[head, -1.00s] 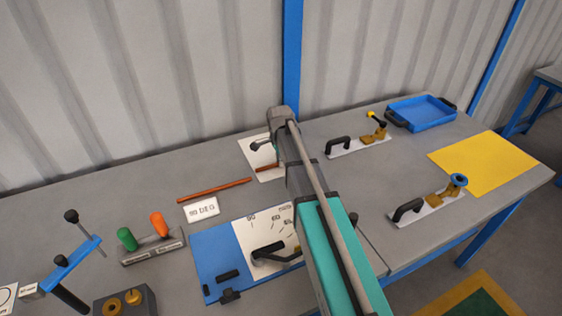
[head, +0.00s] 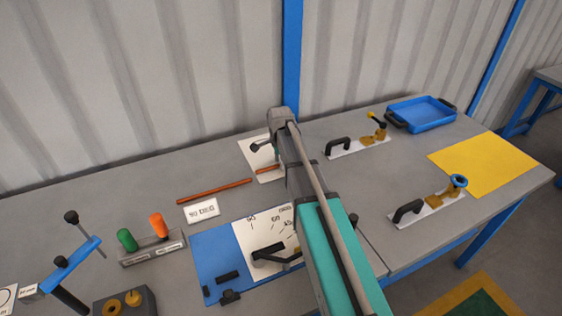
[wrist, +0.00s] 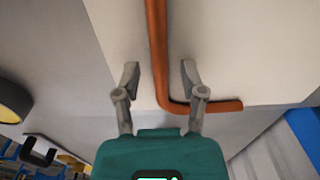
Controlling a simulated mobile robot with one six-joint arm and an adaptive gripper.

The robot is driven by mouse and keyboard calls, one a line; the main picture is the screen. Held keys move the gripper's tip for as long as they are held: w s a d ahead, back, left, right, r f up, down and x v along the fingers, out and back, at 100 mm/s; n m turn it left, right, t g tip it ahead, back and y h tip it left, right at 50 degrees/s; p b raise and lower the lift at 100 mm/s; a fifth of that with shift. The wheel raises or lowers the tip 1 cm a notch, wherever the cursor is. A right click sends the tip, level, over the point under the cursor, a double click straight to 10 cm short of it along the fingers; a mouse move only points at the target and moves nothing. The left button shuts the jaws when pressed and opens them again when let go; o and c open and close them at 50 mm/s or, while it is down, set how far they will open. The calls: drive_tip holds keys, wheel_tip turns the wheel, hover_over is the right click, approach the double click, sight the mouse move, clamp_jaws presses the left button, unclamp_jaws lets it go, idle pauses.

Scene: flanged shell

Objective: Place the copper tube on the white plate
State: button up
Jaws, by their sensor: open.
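A bent copper tube (wrist: 157,50) lies over the white plate (wrist: 235,55) in the wrist view, its short leg pointing right. In the head view a short part of this tube (head: 268,169) shows on the white plate (head: 272,178), beside my arm, which hides the rest. My gripper (wrist: 160,76) is open, with one finger on each side of the tube's long leg near the bend. Whether the fingers touch the tube cannot be told. In the head view my arm mostly covers the gripper.
A straight copper rod (head: 214,190) lies on the bench left of the plate, behind a "90 DEG" card (head: 201,210). A blue bending board with a dial (head: 211,262) is in front. White holders (head: 358,147), a blue tray (head: 422,112) and a yellow mat (head: 485,163) are at the right.

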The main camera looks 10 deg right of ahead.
wheel_tip(320, 180, up, 12)
drive_tip(key=p, duration=1.1)
drive_tip(key=shift+p, duration=0.35)
drive_tip(key=shift+s, duration=0.1)
idle(0.3)
drive_tip(key=s+a+n, duration=0.1)
drive_tip(key=s+n, duration=1.4)
drive_tip(key=s, duration=0.7)
drive_tip(key=shift+n, duration=0.4)
drive_tip(key=shift+a, duration=0.1)
